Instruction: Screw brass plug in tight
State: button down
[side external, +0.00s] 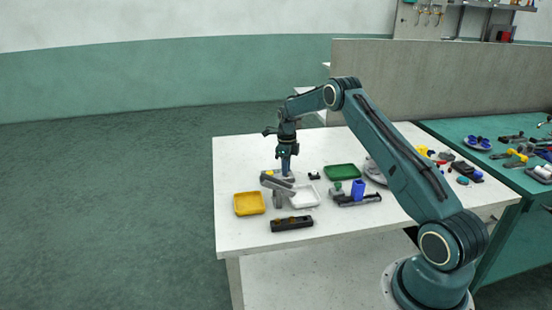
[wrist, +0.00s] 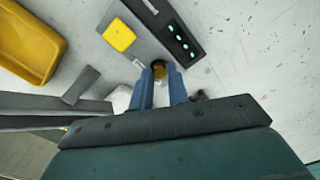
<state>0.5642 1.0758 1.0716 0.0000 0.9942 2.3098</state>
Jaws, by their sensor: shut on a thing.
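My gripper (side external: 286,169) points down over a grey fixture (side external: 291,178) on the white table. In the wrist view its two blue fingers (wrist: 161,82) are shut on the brass plug (wrist: 174,77), a small gold-brown round piece between the tips. The grey fixture also shows in the wrist view (wrist: 140,47), carrying a yellow square (wrist: 119,35) and a dark panel (wrist: 181,42) with small green lights. The fingers hide the plug's lower end, so I cannot tell how deep it sits. The plug is too small to make out in the side view.
A yellow tray (side external: 249,203), white tray (side external: 305,197) and green tray (side external: 342,171) stand around the fixture. A black block (side external: 292,223) lies in front. A dark holder with a blue part (side external: 358,190) is to the right. The table's left end is clear.

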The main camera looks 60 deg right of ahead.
jog(key=m, duration=0.4)
dwell(0.3)
jog(key=c, duration=1.6)
grip_release()
jog(key=shift+o, duration=0.2)
jog(key=shift+r, duration=0.1)
jog(key=shift+r, duration=2.15)
jog(key=shift+n, duration=0.3)
